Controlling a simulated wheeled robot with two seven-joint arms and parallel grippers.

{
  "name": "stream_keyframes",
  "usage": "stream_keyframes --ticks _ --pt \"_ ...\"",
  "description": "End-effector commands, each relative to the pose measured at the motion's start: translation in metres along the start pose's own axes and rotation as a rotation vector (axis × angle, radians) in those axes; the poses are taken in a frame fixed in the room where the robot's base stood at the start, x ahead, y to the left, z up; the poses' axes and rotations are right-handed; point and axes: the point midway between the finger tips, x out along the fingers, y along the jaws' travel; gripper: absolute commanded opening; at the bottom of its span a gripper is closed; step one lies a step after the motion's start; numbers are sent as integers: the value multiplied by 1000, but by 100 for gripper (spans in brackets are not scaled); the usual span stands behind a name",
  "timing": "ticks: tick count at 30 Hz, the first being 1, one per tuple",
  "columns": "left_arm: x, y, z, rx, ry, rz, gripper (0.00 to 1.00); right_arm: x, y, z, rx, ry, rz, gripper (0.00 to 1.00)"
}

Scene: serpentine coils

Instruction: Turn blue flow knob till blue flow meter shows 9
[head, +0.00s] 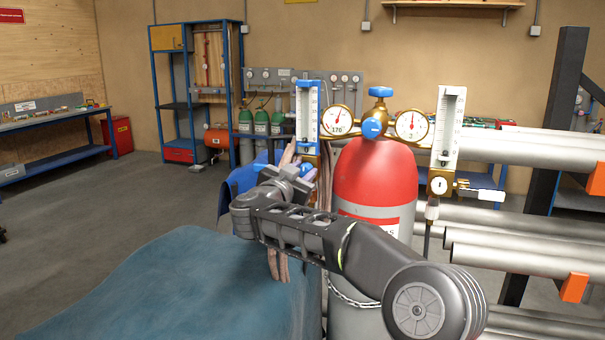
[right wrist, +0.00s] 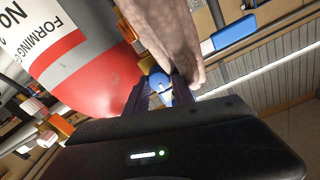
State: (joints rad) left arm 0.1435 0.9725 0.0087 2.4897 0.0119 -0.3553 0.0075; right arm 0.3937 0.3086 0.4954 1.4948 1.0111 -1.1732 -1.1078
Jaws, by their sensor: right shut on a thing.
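The blue flow meter (head: 306,112) is an upright tube with a blue frame, left of the round gauges in the head view. Its scale is too small to read. The blue flow knob (right wrist: 160,84) shows between my right gripper's fingers in the right wrist view. My right gripper (head: 300,172) is at the foot of the blue meter and is shut on this knob. In the head view the gripper and the hoses beside it hide most of the knob. My left gripper is not in view.
A red-topped cylinder (head: 374,178) stands behind my right arm. Two round gauges (head: 338,121) (head: 411,125) flank a blue regulator knob (head: 372,128). A white flow meter (head: 448,128) stands to the right. Pinkish hose (right wrist: 168,38) hangs close by the gripper. Metal pipes (head: 520,248) fill the right side.

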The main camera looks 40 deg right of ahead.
Motion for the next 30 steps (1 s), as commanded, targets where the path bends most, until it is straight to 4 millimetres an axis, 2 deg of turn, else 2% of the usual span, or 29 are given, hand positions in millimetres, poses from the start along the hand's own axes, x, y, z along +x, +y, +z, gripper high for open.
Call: stream_keyframes --ticks 11,30 --pt "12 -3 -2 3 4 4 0 0 1 1 226 -7 1 0" --pt "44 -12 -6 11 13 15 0 0 4 3 827 -27 7 0"
